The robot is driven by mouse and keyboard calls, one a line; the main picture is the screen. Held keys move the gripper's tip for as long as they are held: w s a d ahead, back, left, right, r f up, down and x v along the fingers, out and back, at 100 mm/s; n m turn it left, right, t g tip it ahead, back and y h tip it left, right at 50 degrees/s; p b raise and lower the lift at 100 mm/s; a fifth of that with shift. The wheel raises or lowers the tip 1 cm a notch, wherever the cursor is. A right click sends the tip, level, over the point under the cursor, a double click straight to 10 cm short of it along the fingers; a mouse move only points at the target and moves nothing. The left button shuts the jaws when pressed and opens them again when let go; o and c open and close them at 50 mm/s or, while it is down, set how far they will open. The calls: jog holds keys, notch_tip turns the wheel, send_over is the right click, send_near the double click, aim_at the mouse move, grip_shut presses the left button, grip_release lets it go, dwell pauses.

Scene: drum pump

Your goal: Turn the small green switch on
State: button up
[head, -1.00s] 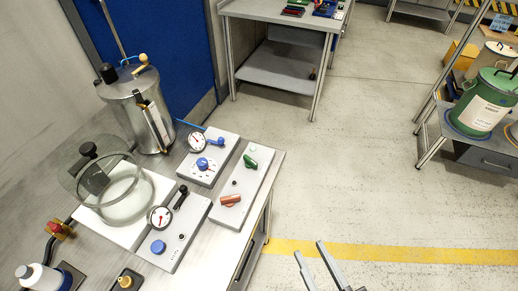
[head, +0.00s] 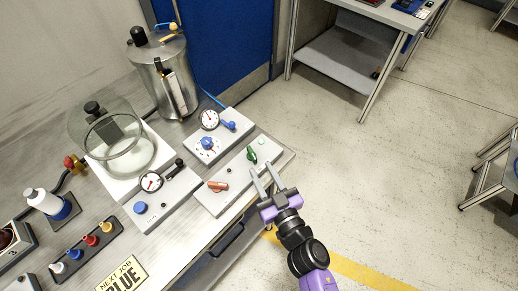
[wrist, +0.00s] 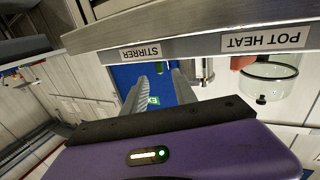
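The small green switch (head: 251,153) stands on the far part of a light grey panel at the bench's right edge, in the head view. My gripper (head: 262,168) is open and empty, its two fingers apart and pointing at the panel's right edge, just short of the green switch. I cannot tell their height difference. In the wrist view my gripper (wrist: 160,80) also shows open, below an edge with upside-down labels STIRRER (wrist: 140,53) and POT HEAT (wrist: 265,40).
A red switch (head: 218,186) sits nearer on the same panel. Panels with a blue knob (head: 207,144) and a black lever (head: 179,163) lie to the left. A glass vessel (head: 120,150) and a metal pot (head: 168,85) stand behind.

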aim_at(256, 160)
jog(key=shift+w+a, duration=0.15)
jog(key=shift+w, duration=0.05)
jog(key=b+x, duration=0.1)
jog(key=x, duration=0.6)
jog(key=shift+w+b, duration=0.2)
jog(key=shift+b, duration=0.2)
jog(key=shift+c, duration=0.4)
grip_shut()
